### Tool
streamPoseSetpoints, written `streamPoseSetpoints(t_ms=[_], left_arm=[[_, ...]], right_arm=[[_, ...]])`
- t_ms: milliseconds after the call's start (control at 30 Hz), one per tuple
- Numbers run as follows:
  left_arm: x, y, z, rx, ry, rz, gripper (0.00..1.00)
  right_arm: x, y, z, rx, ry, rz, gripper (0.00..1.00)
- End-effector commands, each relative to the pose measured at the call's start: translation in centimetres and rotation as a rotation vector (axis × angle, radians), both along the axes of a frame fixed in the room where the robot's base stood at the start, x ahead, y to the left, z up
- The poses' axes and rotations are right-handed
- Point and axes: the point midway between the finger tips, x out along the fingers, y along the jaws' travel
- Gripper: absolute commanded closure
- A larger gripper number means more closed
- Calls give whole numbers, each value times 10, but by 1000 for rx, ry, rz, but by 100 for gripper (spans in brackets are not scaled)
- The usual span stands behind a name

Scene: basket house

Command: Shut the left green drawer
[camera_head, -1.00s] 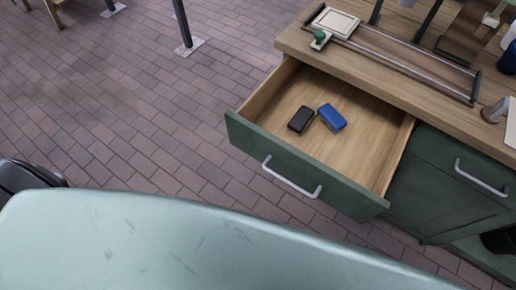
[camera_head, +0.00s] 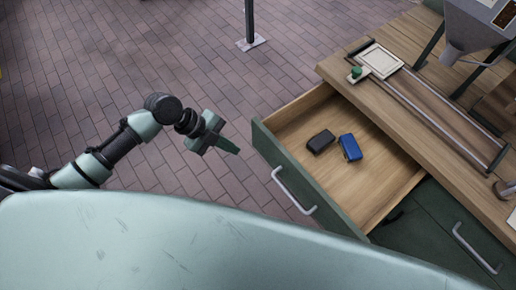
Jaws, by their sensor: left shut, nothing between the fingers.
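The left green drawer (camera_head: 318,190) stands pulled far out of the wooden-topped cabinet, with a silver bar handle (camera_head: 293,192) on its front. Inside lie a black case (camera_head: 320,141) and a blue case (camera_head: 350,147), side by side. My left gripper (camera_head: 236,150) is shut and empty. It is in the air just left of the drawer's far front corner, with a small gap between them in the picture. My right gripper is not in view.
A second green drawer (camera_head: 463,240) at the right is shut. The wooden counter (camera_head: 423,125) carries a metal-railed cutting frame (camera_head: 425,102) and a grey hopper-like machine (camera_head: 475,28). A metal post (camera_head: 249,22) stands on the brick floor. Floor left of the drawer is clear.

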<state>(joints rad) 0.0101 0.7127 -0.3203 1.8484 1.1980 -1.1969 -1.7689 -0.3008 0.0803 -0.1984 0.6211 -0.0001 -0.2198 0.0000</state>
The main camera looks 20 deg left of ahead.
Motion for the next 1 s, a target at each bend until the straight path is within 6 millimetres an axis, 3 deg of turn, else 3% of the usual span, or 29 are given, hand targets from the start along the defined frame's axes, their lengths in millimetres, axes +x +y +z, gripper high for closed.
streamPoseSetpoints(t_ms=[167, 400, 700, 1000], left_arm=[[5, -23, -26, -6, 4, 4, 100], [14, -53, -67, -5, 3, 4, 100], [44, -71, -67, -1, 1, 4, 100], [46, -73, -68, 0, 1, 4, 100]], right_arm=[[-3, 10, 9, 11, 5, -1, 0], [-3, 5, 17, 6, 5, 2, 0], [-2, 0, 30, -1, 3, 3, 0], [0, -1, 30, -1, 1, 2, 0]])
